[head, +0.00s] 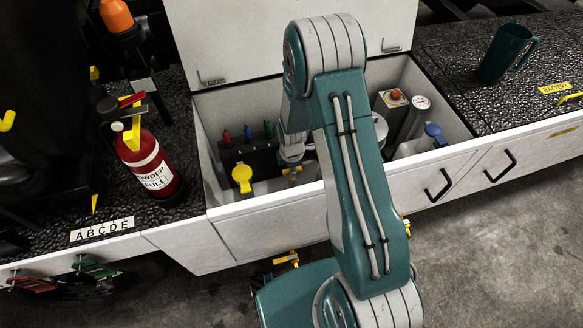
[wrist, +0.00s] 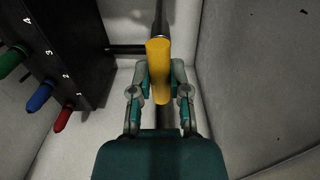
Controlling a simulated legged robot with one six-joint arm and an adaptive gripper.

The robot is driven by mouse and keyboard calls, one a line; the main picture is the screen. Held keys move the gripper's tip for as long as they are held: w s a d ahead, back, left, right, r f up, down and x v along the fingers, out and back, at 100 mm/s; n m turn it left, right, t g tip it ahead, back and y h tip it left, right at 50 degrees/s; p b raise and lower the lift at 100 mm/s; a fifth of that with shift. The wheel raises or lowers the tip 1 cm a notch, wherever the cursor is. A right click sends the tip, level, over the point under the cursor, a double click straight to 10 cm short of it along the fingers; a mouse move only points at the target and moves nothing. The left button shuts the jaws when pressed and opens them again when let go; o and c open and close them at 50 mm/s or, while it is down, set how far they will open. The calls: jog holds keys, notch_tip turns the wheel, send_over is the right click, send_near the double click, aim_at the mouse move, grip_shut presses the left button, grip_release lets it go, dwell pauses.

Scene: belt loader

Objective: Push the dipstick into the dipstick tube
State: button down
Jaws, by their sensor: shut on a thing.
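The yellow dipstick handle (wrist: 159,62) stands between the two fingers of my gripper (wrist: 160,82) in the wrist view. The fingers are shut on it, one on each side. A dark rod or tube runs in line with the handle (wrist: 162,18) at the top of the picture and shows again below it. I cannot tell how deep the dipstick sits in its tube, as the handle and fingers cover the joint. In the head view my gripper (head: 291,164) is down inside the open bay, partly behind my arm, with a bit of yellow beside it.
A black block with red, blue and green plugs (wrist: 50,95) stands close left of my gripper. The bay's pale wall (wrist: 245,80) is on the right. In the head view a yellow cap (head: 242,174) is left of my gripper, and the raised lid (head: 240,35) stands behind.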

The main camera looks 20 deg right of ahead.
jog(key=c, duration=0.5)
grip_release()
notch_tip(320, 180, up, 12)
jog(key=shift+f, duration=0.1)
dwell(0.3)
